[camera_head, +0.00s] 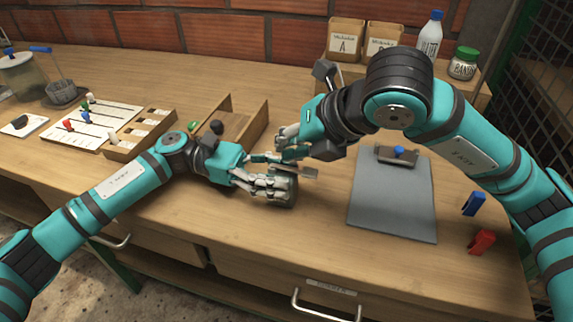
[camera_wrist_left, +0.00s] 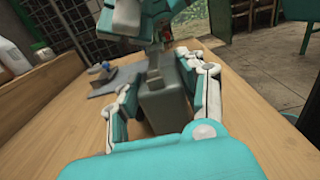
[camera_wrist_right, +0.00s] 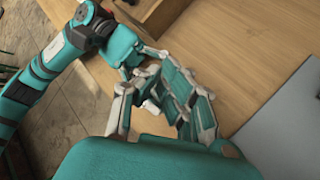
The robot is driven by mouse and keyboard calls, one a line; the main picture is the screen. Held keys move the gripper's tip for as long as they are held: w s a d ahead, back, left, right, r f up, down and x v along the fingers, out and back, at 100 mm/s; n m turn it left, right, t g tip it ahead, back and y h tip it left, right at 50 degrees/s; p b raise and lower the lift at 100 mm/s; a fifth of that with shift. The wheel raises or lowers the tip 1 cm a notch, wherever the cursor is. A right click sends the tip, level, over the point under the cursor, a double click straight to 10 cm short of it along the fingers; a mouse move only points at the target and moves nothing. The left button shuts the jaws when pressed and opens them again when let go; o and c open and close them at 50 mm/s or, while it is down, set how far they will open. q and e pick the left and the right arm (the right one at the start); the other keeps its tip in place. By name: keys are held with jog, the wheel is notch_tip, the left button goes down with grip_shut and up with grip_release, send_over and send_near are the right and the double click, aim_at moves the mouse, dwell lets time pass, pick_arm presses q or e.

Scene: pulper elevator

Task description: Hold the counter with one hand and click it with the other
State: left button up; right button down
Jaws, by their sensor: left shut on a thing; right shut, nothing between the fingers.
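A grey, box-shaped counter (camera_head: 292,190) is held above the wooden table near its front middle. My left gripper (camera_head: 275,183) is shut on it; in the left wrist view the counter (camera_wrist_left: 163,108) sits between the two fingers. My right gripper (camera_head: 290,153) is shut and empty, just above and behind the counter in the head view, very close to it. In the right wrist view, my right fingers (camera_wrist_right: 152,80) overlap my left gripper. Whether they touch the counter cannot be told. The counter's button and display are hidden.
A grey clipboard (camera_head: 392,205) lies right of the grippers, with blue (camera_head: 474,204) and red (camera_head: 482,242) clips beside it. An open wooden tray (camera_head: 258,124) is behind my left gripper. A bead board (camera_head: 98,124) is at left. Bare table lies in front.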

notch_tip(320, 180, up, 5)
jog(key=shift+a, duration=0.15)
dwell(0.3)
pick_arm(q)
jog(key=o, duration=1.3)
jog(key=shift+a, duration=0.1)
